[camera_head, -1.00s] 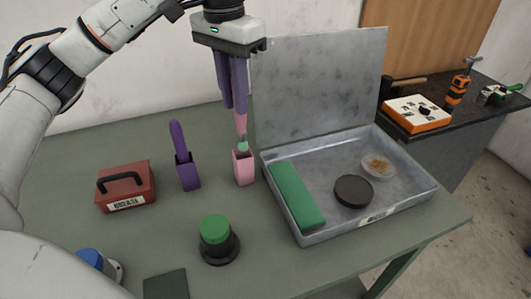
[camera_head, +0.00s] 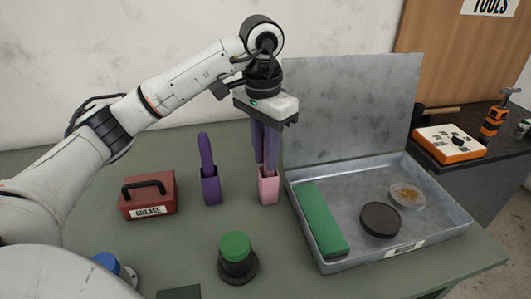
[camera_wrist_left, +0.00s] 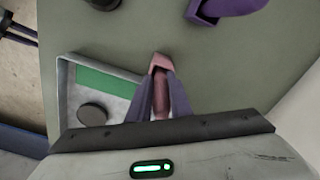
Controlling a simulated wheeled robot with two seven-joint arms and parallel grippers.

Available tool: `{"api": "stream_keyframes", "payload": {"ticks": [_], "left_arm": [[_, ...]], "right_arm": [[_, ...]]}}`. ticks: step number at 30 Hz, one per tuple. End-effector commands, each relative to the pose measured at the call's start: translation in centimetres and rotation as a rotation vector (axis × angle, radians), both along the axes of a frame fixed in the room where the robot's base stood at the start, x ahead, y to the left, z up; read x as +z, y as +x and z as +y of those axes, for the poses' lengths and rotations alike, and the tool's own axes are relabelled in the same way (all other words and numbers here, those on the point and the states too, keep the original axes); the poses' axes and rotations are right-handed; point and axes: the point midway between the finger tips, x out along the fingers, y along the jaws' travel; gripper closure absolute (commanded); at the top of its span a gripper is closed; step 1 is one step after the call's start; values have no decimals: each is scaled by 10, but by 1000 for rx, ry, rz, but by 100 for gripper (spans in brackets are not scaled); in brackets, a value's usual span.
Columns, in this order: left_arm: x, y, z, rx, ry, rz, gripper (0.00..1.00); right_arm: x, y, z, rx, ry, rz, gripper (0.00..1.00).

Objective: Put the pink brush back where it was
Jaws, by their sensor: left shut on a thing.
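The pink brush stands upright with its lower end in the pink holder (camera_head: 269,190). Its green tip, now inside, is hidden. My left gripper (camera_head: 265,163) points down just above the holder, its purple fingers shut on the brush handle. In the left wrist view the brush's pink handle (camera_wrist_left: 160,98) lies between the two fingers, running into the pink holder (camera_wrist_left: 161,62). Whether the brush is fully seated cannot be told. My right gripper is not in view.
A purple brush (camera_head: 205,150) stands in a purple holder (camera_head: 211,190) to the left. A red grease box (camera_head: 148,196) is farther left. A metal tray with a raised lid (camera_head: 350,105) is close on the right. A green-topped jar (camera_head: 236,246) stands in front.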

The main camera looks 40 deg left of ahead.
Motion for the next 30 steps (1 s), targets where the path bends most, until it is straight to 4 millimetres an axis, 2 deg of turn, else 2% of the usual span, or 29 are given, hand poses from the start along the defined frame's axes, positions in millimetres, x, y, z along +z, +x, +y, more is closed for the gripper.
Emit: {"api": "stream_keyframes", "payload": {"ticks": [3, 4, 7, 16, 20, 24, 30], "left_arm": [[-1, 0, 0, 0, 0, 0, 100], [-2, 0, 0, 0, 0, 0, 80], [-1, 0, 0, 0, 0, 0, 63], [0, 0, 0, 0, 0, 0, 63], [10, 0, 0, 0, 0, -2, 63], [36, 0, 0, 0, -1, -6, 63], [81, -2, 1, 1, 1, -5, 63]], "right_arm": [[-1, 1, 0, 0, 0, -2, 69], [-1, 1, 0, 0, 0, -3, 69], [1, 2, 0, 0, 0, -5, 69], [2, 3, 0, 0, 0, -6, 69], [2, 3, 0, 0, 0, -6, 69], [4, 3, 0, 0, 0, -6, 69], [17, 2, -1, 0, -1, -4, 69]]}}
